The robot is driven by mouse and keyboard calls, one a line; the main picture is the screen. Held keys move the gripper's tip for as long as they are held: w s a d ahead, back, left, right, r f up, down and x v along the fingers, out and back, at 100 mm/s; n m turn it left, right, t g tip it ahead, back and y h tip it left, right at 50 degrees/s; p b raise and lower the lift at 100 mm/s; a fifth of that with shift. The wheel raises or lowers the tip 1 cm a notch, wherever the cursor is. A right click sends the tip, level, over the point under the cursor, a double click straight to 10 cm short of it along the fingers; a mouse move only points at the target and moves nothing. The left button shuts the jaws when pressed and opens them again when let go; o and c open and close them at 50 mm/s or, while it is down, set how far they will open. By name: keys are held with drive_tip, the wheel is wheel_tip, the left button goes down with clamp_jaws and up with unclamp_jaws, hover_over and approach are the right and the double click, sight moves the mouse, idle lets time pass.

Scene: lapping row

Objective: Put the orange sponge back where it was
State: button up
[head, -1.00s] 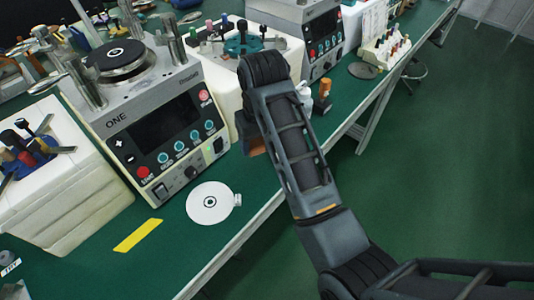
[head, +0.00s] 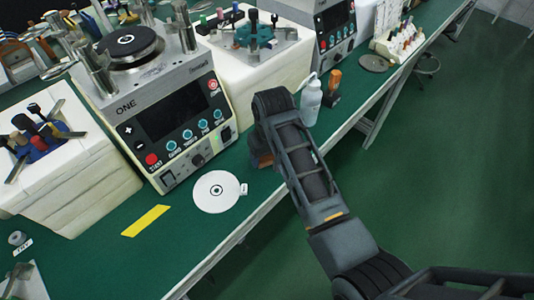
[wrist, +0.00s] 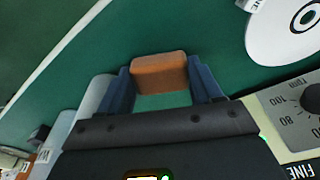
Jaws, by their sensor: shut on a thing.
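The orange sponge (wrist: 158,73) is a small block held between the two blue fingers of my gripper (wrist: 161,88) in the wrist view. My gripper is shut on it. Green bench top shows around the sponge; I cannot tell whether it touches the bench. In the head view only part of the sponge (head: 262,160) shows, beside my arm, near the bench's front edge and right of the white disc. My arm hides the fingers there.
The white disc (head: 217,190) and a yellow strip (head: 146,220) lie on the green bench. A machine marked ONE (head: 170,115) stands behind them. A white bottle (head: 311,100) and an orange-handled tool (head: 334,85) stand beyond my arm.

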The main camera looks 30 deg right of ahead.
drive_tip(key=shift+f, duration=0.2)
drive_tip(key=o, duration=0.7)
drive_tip(key=shift+r, duration=0.1)
drive_tip(key=r, duration=0.4)
drive_tip(key=s+r, duration=0.1)
drive_tip(key=r, duration=0.7)
drive_tip(key=shift+s+b, duration=0.3)
drive_tip(key=shift+s, duration=0.05)
